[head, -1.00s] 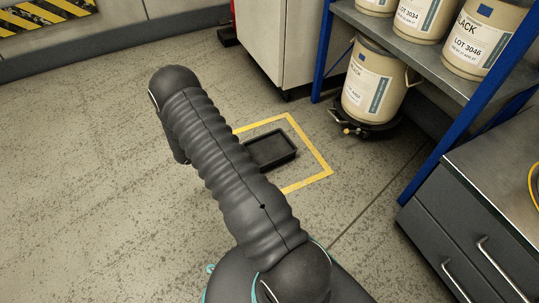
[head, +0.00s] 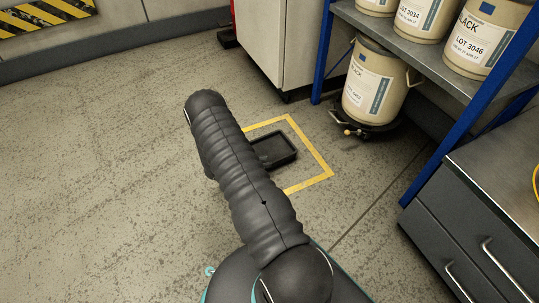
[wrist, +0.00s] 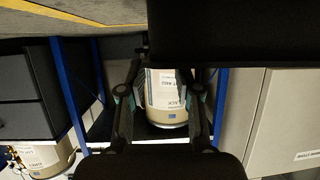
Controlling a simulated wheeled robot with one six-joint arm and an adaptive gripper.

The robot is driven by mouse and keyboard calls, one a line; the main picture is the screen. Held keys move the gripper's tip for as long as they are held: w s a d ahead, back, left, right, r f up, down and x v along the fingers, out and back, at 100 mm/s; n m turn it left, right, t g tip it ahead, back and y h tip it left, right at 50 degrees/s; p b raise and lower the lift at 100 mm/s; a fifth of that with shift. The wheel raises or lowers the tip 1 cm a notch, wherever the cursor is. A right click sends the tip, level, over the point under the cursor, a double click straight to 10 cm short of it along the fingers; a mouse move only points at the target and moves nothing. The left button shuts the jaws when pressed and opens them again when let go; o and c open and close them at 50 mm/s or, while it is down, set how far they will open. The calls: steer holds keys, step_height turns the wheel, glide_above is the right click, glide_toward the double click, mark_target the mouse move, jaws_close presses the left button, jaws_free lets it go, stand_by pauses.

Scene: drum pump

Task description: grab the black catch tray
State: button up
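The black catch tray (head: 277,151) lies flat on the floor inside a yellow tape outline in the head view. My arm covers its left end. In the wrist view, which is upside down, a large dark shape (wrist: 235,30) fills the upper right and looks like the tray seen close up. My gripper (wrist: 160,78) shows there with its two fingers apart and nothing seen between them but the background. In the head view my gripper is hidden behind my arm. I cannot tell whether the fingers touch the tray.
A beige drum (head: 369,85) stands on a low black dolly (head: 365,127) under a blue-posted shelf (head: 440,55) holding several drums. A grey cabinet (head: 275,45) stands behind the tray. A dark drawer unit (head: 470,240) is at the right. The floor at left is clear.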

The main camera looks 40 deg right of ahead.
mark_target(269, 152)
steer(key=shift+s+b+x, duration=0.2)
steer(key=shift+b+x, duration=0.15)
steer(key=shift+x, duration=2.35)
steer(key=shift+c, duration=0.2)
steer(key=shift+r, duration=0.1)
jaws_close()
